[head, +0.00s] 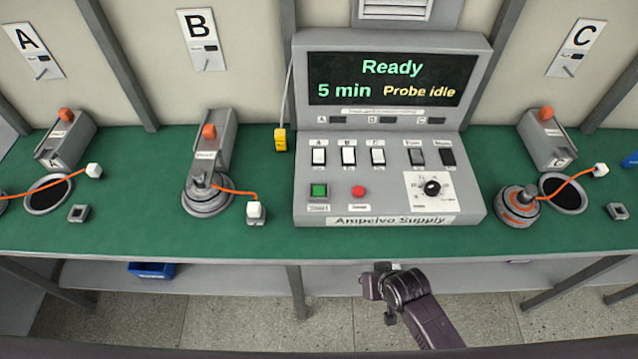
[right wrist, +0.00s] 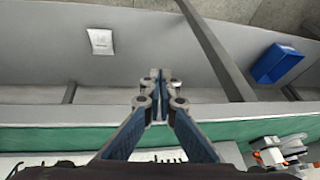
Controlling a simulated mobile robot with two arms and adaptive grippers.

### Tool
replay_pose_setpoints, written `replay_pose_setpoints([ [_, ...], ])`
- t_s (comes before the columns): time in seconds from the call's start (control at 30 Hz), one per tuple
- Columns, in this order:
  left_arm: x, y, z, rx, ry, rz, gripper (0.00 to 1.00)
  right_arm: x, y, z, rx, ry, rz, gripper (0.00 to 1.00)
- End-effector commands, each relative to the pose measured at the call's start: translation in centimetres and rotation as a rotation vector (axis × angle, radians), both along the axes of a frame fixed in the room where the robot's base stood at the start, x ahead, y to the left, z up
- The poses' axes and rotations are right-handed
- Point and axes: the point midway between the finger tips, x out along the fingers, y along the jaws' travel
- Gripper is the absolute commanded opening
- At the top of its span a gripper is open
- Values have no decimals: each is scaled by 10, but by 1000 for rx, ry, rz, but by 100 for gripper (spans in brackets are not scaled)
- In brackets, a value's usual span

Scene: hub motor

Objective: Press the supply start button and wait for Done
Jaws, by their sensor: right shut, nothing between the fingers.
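The grey Ampelvo Supply console (head: 390,160) stands on the green bench. Its screen (head: 390,80) reads "Ready", "5 min" and "Probe idle". My right gripper (head: 390,317) is in front of the bench's front edge, below the console and apart from the buttons. In the right wrist view its blue-grey fingers (right wrist: 158,78) are closed together and empty. My left gripper is out of view.
Several switches (head: 348,156) and a black dial (head: 432,188) share the panel. Hub motors (head: 207,195) (head: 518,205) with orange cables stand on either side. A yellow connector (head: 281,139) hangs left of the console. A blue bin (head: 151,269) is on the lower shelf.

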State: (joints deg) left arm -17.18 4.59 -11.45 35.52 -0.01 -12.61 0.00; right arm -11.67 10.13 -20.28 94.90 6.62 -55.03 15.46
Motion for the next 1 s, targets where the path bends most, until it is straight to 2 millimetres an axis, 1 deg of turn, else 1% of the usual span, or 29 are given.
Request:
replay_pose_setpoints([
  [0.03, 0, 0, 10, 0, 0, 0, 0, 7, 7, 30, 14, -18, 4, 0],
  [0.13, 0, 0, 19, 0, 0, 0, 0, 16, 19, 73, 38, -41, 8, 0],
  [0.17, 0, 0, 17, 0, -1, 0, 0, 30, 26, 74, 57, -55, 3, 0],
  [0.2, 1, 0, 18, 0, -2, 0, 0, 44, 36, 82, 80, -72, -1, 0],
  [0.27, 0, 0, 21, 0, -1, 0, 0, 63, 50, 98, 118, -94, -10, 0],
  [0.3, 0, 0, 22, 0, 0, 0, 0, 76, 60, 109, 145, -109, -15, 0],
  [0.4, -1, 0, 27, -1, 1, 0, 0, 105, 81, 136, 207, -137, -32, 0],
  [0.5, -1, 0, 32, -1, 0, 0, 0, 131, 98, 162, 261, -156, -51, 0],
  [0.6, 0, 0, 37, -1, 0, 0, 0, 154, 110, 186, 306, -167, -72, 0],
  [0.7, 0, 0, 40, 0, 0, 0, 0, 173, 117, 207, 344, -172, -99, 0],
  [0.8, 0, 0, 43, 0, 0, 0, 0, 189, 119, 223, 370, -172, -126, 0],
  [0.9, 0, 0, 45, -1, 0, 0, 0, 199, 120, 234, 389, -171, -147, 0],
  [1.0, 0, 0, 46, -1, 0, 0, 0, 206, 119, 239, 399, -170, -163, 0],
])
